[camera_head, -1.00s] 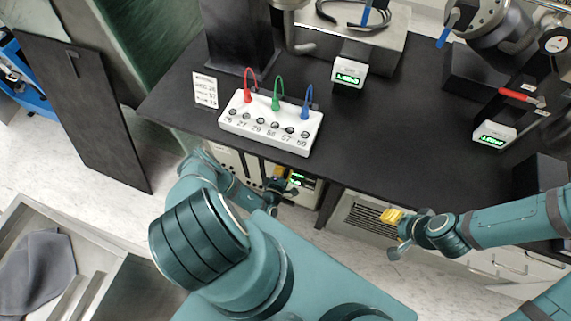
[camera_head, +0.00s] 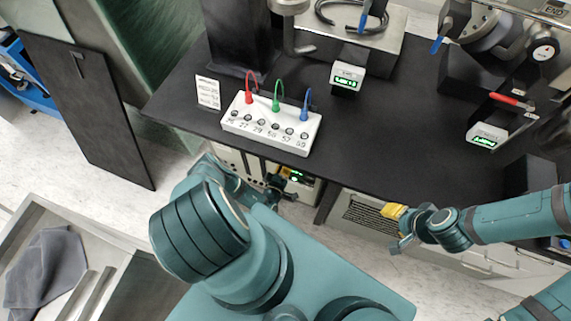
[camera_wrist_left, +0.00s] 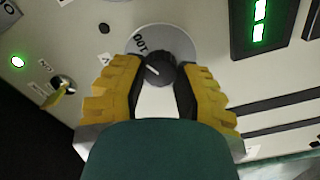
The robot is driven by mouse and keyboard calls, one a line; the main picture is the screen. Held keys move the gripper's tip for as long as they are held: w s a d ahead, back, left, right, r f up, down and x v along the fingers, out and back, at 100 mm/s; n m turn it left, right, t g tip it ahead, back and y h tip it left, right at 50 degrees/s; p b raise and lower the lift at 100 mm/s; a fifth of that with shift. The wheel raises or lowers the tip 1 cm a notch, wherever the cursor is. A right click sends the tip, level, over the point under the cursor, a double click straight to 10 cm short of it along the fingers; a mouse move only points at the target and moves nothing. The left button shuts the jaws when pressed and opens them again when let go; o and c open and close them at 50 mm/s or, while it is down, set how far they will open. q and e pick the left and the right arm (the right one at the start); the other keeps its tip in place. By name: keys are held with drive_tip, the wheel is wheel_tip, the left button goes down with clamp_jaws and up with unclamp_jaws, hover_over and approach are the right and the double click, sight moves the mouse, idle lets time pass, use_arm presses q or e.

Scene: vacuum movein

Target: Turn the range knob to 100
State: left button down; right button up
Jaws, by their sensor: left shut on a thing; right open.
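The range knob (camera_wrist_left: 160,70) is dark and round, on a pale round dial plate (camera_wrist_left: 185,42) in the left wrist view. A "100" label (camera_wrist_left: 139,42) shows at the plate's upper left. A short white pointer line on the knob slants to the upper left, roughly toward that label; I cannot tell if it lines up exactly. My left gripper (camera_wrist_left: 160,85) has its yellow fingers shut on the knob's sides. In the head view, the panel (camera_head: 306,187) is under the table, and my left arm partly hides it. My right gripper (camera_head: 394,220) is open and empty before the table's front.
The black table (camera_head: 400,120) carries a white block (camera_head: 270,142) with red, green and blue leads. Small green displays (camera_head: 347,82) (camera_head: 486,139) stand farther back and right. In the left wrist view, a toggle switch (camera_wrist_left: 62,86) and a green lamp (camera_wrist_left: 17,62) sit left of the knob.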

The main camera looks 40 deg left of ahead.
use_arm(q)
drive_tip(key=shift+a+r+m, duration=0.1)
drive_tip(key=shift+a+m, duration=0.15)
drive_tip(key=shift+m, duration=0.25)
drive_tip(key=c, duration=0.6)
unclamp_jaws()
drive_tip(key=shift+d, duration=0.1)
drive_tip(key=v, duration=0.7)
drive_tip(key=shift+s, duration=0.25)
drive_tip(key=shift+w, duration=0.1)
